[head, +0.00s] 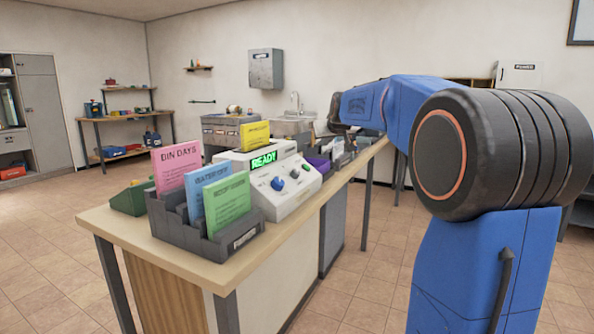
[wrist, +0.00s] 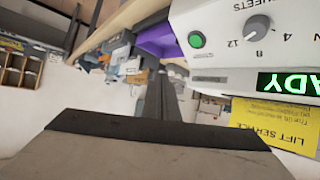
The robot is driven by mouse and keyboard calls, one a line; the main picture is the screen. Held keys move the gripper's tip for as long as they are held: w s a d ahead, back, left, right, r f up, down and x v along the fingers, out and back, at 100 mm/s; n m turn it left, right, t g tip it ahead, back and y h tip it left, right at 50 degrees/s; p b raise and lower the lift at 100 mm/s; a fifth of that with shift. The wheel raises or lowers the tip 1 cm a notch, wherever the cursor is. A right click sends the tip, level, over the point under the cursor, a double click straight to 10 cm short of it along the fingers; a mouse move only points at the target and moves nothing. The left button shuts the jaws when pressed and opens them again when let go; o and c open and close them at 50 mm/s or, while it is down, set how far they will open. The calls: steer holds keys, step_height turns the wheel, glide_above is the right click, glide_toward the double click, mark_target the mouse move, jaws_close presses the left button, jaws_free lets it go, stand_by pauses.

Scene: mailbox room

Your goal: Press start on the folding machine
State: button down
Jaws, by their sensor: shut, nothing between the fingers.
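The folding machine (head: 292,200) is a white box on the long table, with a lit green READY display (head: 264,159) and a blue knob (head: 278,184) on its sloped panel. In the wrist view the machine (wrist: 225,57) is upside down at the upper right. A round green button (wrist: 196,40) shows there beside a grey knob (wrist: 257,25) marked with numbers; the button carries no readable label. My gripper (wrist: 164,82) is shut and empty, its dark fingers left of and below the button in the picture, with no visible contact. In the head view its fingers cannot be made out.
A grey rack (head: 185,235) with pink, blue and green cards stands in front of the machine. A yellow LIFT SERVICE sheet (wrist: 275,125) is by the machine. A purple bin (wrist: 157,40) and other items stand along the table (head: 150,238). Floor is open at left.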

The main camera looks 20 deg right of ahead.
mark_target(306, 167)
steer(key=shift+w, duration=0.1)
stand_by(0.3)
steer(key=shift+w+a+f, duration=0.5)
steer(key=shift+w+f, duration=0.15)
steer(key=shift+f, duration=0.55)
steer(key=shift+w+a+f, duration=0.5)
steer(key=shift+w+f, duration=0.1)
steer(key=shift+f, duration=0.65)
steer(key=shift+w+a+f, duration=0.5)
steer(key=shift+w+f, duration=0.15)
steer(key=shift+f, duration=0.55)
steer(key=shift+w+a+f, duration=0.1)
steer(key=shift+f, duration=0.05)
steer(key=shift+w+a+f, duration=0.1)
steer(key=shift+f, duration=0.05)
steer(key=shift+w+a+f, duration=0.1)
steer(key=shift+w+f, duration=0.05)
steer(key=shift+f, duration=0.2)
stand_by(0.3)
steer(key=shift+r, duration=0.1)
steer(key=shift+s+d+r, duration=0.3)
steer(key=shift+s+r, duration=0.05)
steer(key=shift+r, duration=0.25)
stand_by(0.3)
